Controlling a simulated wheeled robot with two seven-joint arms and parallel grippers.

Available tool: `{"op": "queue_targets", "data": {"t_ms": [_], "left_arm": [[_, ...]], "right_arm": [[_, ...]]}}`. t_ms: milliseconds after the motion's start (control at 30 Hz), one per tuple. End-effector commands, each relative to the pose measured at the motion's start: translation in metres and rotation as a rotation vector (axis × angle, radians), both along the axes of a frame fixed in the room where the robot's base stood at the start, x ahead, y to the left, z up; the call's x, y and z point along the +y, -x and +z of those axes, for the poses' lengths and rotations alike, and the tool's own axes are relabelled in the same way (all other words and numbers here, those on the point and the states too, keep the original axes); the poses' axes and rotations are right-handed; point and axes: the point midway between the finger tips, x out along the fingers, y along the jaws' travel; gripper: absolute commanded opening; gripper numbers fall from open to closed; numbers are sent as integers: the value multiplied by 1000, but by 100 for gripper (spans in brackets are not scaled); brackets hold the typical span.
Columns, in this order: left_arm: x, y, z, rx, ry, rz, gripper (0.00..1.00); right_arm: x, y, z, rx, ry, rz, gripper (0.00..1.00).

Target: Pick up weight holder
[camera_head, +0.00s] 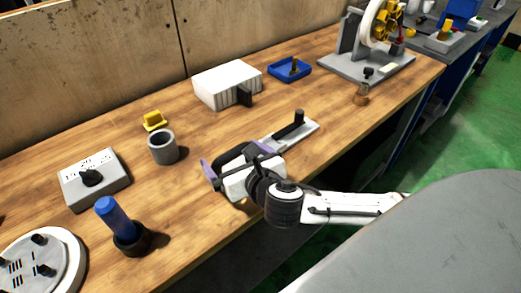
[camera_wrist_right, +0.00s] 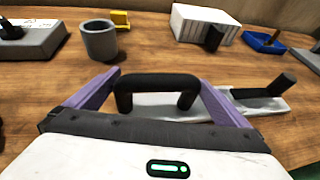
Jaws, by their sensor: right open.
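The weight holder appears to be the flat grey plate (camera_head: 307,129) with an upright black peg and a black arched handle, lying on the wooden bench. In the right wrist view its black handle (camera_wrist_right: 157,84) stands between my purple fingers, and its peg end (camera_wrist_right: 268,98) reaches out to the right. My right gripper (camera_head: 238,159) is open over the handle end, one finger on each side; it also shows in the wrist view (camera_wrist_right: 160,76). I cannot tell whether the fingers touch the handle. The gripper hides part of the plate. My left gripper is not in view.
A grey cup (camera_head: 163,149), a yellow piece (camera_head: 154,120) and a white ribbed box (camera_head: 222,84) stand behind. A blue tray (camera_head: 290,69) is farther right. A grey switch box (camera_head: 95,178) and blue-handled tool (camera_head: 115,218) stand left. The grinder (camera_head: 365,62) is far right.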

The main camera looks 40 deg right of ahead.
Motion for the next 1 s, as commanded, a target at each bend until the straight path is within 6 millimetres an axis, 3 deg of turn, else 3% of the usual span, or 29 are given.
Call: {"op": "queue_targets", "data": {"t_ms": [300, 600, 867, 1000], "left_arm": [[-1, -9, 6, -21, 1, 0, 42], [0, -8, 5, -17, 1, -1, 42], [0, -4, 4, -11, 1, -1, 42], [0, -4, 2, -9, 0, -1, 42]], "right_arm": [[0, -5, -2, 0, 0, 1, 98], [0, -5, -2, 0, 0, 0, 48], [-1, -7, 4, -9, 4, 1, 48], [-1, -7, 20, -14, 4, 2, 48]]}}
